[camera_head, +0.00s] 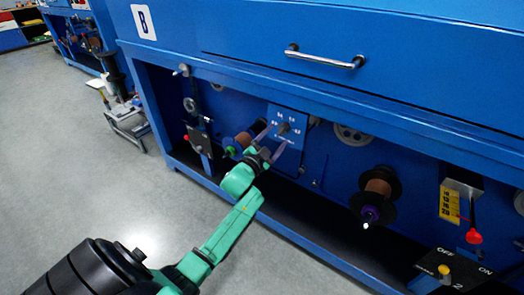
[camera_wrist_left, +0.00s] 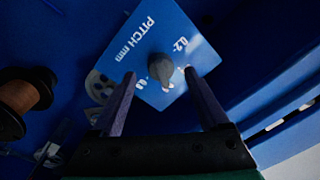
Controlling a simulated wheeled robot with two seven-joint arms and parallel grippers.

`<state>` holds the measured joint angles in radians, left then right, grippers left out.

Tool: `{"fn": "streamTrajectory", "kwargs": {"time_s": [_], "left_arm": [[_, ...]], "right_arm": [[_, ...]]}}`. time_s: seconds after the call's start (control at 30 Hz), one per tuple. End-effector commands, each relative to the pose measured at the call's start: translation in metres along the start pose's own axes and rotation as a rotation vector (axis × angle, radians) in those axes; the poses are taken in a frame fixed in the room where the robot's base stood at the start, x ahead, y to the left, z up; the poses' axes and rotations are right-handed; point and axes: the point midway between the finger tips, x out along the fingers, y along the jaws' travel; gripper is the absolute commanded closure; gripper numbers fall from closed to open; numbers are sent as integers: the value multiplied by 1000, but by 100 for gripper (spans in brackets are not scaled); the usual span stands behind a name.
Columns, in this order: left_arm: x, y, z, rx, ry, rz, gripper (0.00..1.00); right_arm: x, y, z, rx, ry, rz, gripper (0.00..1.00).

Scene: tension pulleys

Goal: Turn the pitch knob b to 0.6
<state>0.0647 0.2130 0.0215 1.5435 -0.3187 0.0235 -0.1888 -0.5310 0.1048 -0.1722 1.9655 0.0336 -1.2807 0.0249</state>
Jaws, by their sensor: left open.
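In the left wrist view the knob (camera_wrist_left: 160,68) stands out from the plate (camera_wrist_left: 186,40), which reads "PITCH mm" and "0.2"; other numbers are partly hidden by the knob. My left gripper (camera_head: 274,138) is open, its two fingers pointing at the plate. In the wrist view the gripper (camera_wrist_left: 160,76) has its fingertips apart on either side of the knob, with no clear contact. My right gripper is not in view.
A brown spool (camera_head: 243,138) sits left of the plate, and a larger spool (camera_head: 377,190) sits to the right. A red-knobbed lever (camera_head: 474,236) and an OFF/ON switch box (camera_head: 448,272) are at lower right. A drawer handle (camera_head: 325,58) sticks out above.

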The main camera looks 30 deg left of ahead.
Motion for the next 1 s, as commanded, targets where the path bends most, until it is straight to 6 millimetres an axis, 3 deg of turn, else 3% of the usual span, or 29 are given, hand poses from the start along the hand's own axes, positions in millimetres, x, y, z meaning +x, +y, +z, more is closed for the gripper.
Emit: {"fn": "streamTrajectory", "kwargs": {"time_s": [0.2,0.4,0.53,1.0], "left_arm": [[-67,0,-1,-2,-5,3,22],[-108,0,0,-1,-3,1,22],[-115,0,0,1,0,0,22],[-115,1,1,-1,-3,2,22]], "right_arm": [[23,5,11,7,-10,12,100],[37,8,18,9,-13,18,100],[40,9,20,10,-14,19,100],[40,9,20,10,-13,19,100]]}}
